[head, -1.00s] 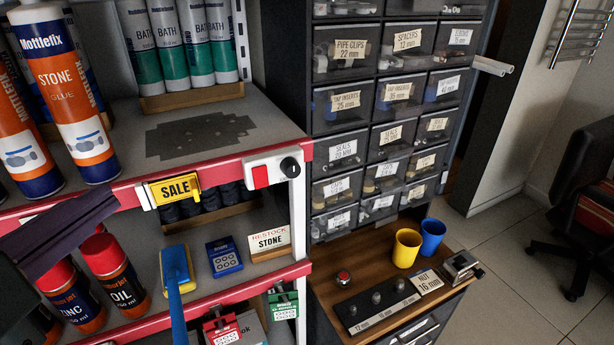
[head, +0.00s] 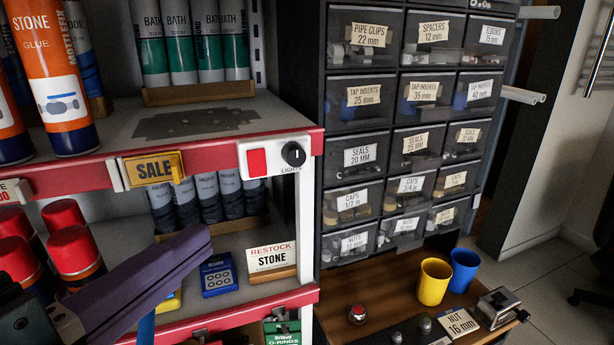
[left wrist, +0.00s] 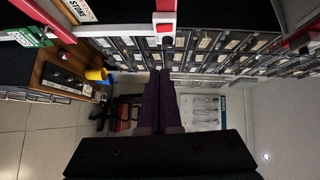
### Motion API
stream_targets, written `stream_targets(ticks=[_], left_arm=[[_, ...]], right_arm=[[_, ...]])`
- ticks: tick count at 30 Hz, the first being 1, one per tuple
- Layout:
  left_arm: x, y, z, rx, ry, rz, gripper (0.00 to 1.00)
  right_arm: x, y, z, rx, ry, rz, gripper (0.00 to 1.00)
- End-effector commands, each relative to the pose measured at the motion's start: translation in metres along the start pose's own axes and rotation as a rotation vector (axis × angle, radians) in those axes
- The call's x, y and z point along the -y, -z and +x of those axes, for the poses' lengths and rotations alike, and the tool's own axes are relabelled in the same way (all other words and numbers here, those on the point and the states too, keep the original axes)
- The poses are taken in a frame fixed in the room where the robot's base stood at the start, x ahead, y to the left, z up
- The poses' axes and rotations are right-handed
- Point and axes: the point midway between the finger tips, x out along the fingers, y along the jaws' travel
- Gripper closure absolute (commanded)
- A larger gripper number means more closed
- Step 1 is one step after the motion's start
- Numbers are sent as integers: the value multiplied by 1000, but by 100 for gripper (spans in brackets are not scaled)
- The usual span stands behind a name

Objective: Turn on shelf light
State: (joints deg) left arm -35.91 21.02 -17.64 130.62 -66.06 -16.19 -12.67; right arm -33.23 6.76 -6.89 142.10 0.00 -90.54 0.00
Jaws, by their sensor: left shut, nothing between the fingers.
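A white switch box (head: 273,158) is fixed to the red front edge of the upper shelf, at its right end. It carries a red square (head: 257,162) and a round black knob (head: 293,154) with a white mark, with the word LIGHTS below. The box also shows at the top of the left wrist view (left wrist: 165,18). My left gripper (head: 203,236) has long dark purple fingers, shut and empty. In the head view it appears below and left of the box, apart from it. Its fingers also show in the left wrist view (left wrist: 160,76). My right gripper is out of view.
Red-capped cans (head: 73,250) and a RESTOCK STONE card (head: 271,257) stand on the lower shelf. A drawer cabinet (head: 322,120) stands to the right, with yellow (head: 433,283) and blue (head: 463,270) cups below.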

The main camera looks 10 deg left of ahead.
Motion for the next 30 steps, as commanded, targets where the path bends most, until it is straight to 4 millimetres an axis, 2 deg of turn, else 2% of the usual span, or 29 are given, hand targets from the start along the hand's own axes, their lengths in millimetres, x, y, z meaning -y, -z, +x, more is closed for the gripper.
stream_targets(ticks=[5,18,24,30], left_arm=[[4,0,20,0,3,1,100],[3,-1,102,1,2,1,100],[1,-22,119,2,1,2,100],[0,-28,125,1,1,-1,100]], right_arm=[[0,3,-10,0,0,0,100],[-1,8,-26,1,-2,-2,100],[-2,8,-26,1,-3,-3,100],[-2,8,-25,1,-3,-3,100]])
